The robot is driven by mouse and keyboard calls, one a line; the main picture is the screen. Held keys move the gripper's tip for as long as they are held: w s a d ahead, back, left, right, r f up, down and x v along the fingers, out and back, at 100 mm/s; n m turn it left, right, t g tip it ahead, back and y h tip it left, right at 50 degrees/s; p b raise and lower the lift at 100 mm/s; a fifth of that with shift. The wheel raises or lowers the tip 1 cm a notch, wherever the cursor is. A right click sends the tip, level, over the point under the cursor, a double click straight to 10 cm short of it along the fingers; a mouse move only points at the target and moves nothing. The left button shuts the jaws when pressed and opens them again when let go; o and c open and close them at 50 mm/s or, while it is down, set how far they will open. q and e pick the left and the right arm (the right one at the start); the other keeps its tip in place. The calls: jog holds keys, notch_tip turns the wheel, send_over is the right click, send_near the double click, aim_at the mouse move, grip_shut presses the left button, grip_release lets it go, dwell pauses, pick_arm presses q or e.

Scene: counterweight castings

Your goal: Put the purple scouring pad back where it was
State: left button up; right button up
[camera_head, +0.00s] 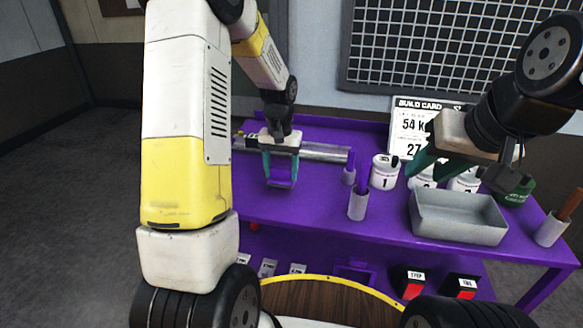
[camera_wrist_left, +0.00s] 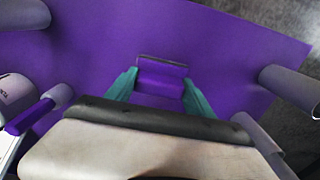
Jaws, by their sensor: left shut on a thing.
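The purple scouring pad (camera_head: 281,183) is between the fingertips of my left gripper (camera_head: 280,179), over the left part of the purple bench (camera_head: 315,205). In the left wrist view the pad (camera_wrist_left: 162,77) is a purple block with a dark strip along its far edge, and the teal fingers of my left gripper (camera_wrist_left: 160,88) close on its two sides. Purple on purple makes it hard to tell whether the pad touches the bench. My right gripper (camera_head: 432,160) hangs above the grey tray at the right; its finger gap is not clear.
A grey metal bar (camera_head: 322,152) lies behind my left gripper. Holders with purple sticks (camera_head: 358,205), a white pot marked 1 (camera_head: 384,172), the grey tray (camera_head: 458,222) and a build card (camera_head: 410,122) stand to the right. The bench around the pad is clear.

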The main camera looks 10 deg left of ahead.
aim_at(282, 179)
pick_arm(q)
jog(key=shift+w, duration=0.3)
jog(key=shift+w+f, duration=0.2)
jog(key=shift+f, duration=1.6)
jog(key=o, duration=1.3)
jog(key=shift+f, duration=0.15)
